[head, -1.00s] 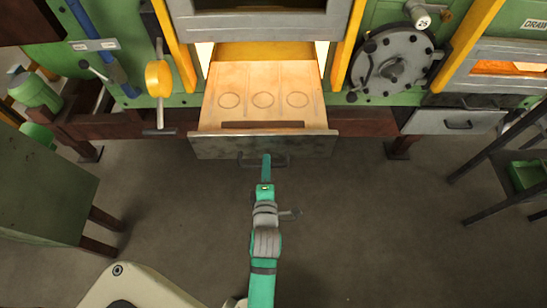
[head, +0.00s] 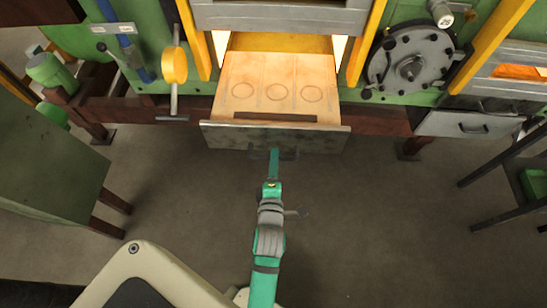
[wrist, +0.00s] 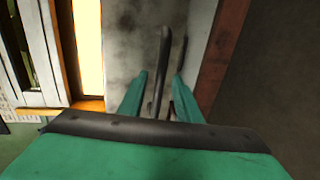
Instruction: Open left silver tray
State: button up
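The left silver tray (head: 230,135) is a wide drawer with a worn grey front, standing pulled out below the glowing furnace opening. Its pale, lit inside shows three ring marks and a dark strip near the front. My gripper (head: 273,152) is at the dark handle (head: 290,155) in the middle of the tray's front. In the wrist view, the two green fingers of my gripper (wrist: 159,88) stand on either side of the handle bar (wrist: 163,52), with visible gaps. The gripper looks open around the bar. Whether either finger touches it is hard to tell.
A second grey drawer (head: 450,124) with a dark handle is shut at the right. A green cabinet (head: 45,170) stands at the left and a dark-legged table (head: 500,175) at the right. The floor (head: 350,230) in front of the tray is clear.

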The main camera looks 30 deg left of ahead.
jog(key=v, duration=0.9)
jog(key=shift+s, duration=0.1)
dwell(0.3)
jog(key=s+d+m+t+h, duration=0.1)
jog(key=s+d+m+h, duration=0.3)
jog(key=s+d+m, duration=0.3)
jog(key=s+d+m+h, duration=0.3)
jog(key=s+d+m, duration=0.5)
jog(key=m, duration=0.9)
jog(key=d, duration=0.3)
jog(key=shift+d+t+h, duration=0.3)
jog(key=shift+t+h, duration=0.1)
